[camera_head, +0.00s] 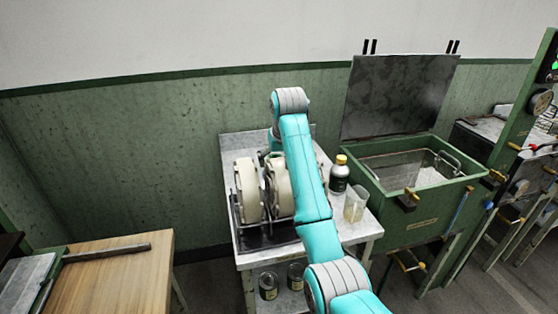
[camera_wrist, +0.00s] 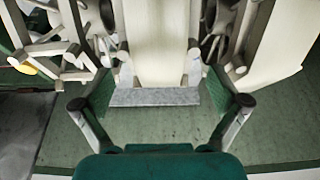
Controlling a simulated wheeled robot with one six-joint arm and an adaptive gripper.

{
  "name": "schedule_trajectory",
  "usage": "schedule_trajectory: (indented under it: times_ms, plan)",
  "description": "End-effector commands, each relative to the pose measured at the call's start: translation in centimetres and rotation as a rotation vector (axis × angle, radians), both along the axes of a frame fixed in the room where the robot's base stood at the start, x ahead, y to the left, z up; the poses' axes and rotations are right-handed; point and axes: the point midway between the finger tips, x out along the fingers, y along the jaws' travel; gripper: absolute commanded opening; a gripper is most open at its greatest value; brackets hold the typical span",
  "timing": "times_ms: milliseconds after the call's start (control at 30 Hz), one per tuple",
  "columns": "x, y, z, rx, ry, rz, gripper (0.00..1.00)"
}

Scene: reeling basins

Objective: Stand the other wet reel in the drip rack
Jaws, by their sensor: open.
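Two cream reels stand upright side by side in the dark drip rack (camera_head: 268,241) on the pale side table. The left reel (camera_head: 247,189) is in clear view; the right reel (camera_head: 281,188) is partly covered by my arm. In the wrist view my gripper (camera_wrist: 158,95) is open, its green-padded fingers on either side of a cream reel rim (camera_wrist: 155,40). I cannot tell whether the pads touch it. A second cream rim (camera_wrist: 278,55) shows at the right of that view. In the head view my gripper is mostly hidden behind my arm.
A dark bottle with a yellow cap (camera_head: 340,174) and a clear beaker (camera_head: 355,205) stand right of the rack. Cans (camera_head: 268,285) sit on the lower shelf. The green basin (camera_head: 415,210) with its lid raised is at the right. A wooden table (camera_head: 115,280) is at left.

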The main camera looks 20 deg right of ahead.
Motion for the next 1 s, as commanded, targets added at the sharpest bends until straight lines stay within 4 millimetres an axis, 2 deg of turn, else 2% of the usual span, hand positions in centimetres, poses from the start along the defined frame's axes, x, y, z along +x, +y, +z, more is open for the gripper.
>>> schedule_trajectory:
  times_ms: [167,267,700,833,1000]
  plan:
    - [0.0,0.0,0.0,0.0,0.001,0.0,0.98]
    - [0.0,0.0,0.7,0.0,0.0,0.0,0.98]
    - [0.0,0.0,7.9,0.0,0.0,0.0,0.98]
    - [0.0,0.0,9.3,0.0,-0.001,0.0,0.98]
    - [0.0,0.0,10.0,0.0,0.0,0.0,0.98]
